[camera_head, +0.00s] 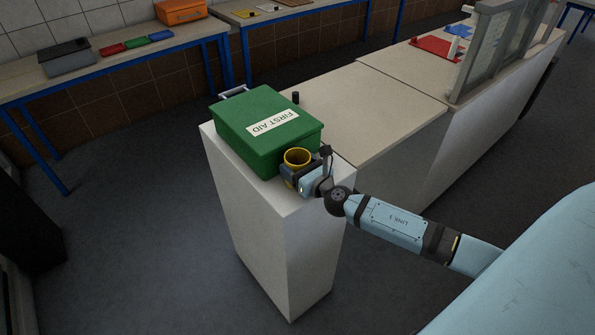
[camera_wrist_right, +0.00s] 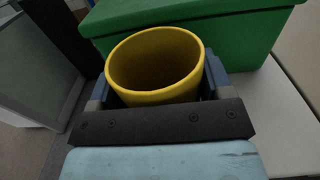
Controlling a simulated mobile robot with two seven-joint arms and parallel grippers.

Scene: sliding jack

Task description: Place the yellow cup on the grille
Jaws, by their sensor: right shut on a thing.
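The yellow cup (camera_head: 297,157) is upright at the near right corner of the white pedestal, right in front of the green first aid box. My right gripper (camera_head: 298,170) is shut around it. In the right wrist view, the cup (camera_wrist_right: 155,65) stands between the two fingers of the gripper (camera_wrist_right: 158,85), with its open rim facing up and its inside looking empty. I cannot tell whether its base touches the pedestal top. No grille can be made out for certain in either view. My left gripper is not in view.
The green first aid box (camera_head: 268,128) fills most of the white pedestal (camera_head: 255,215); it also shows behind the cup in the wrist view (camera_wrist_right: 235,35). A beige counter (camera_head: 365,110) adjoins on the right, with a small black knob (camera_head: 295,97) near its edge. A grey framed panel (camera_head: 490,55) stands farther back.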

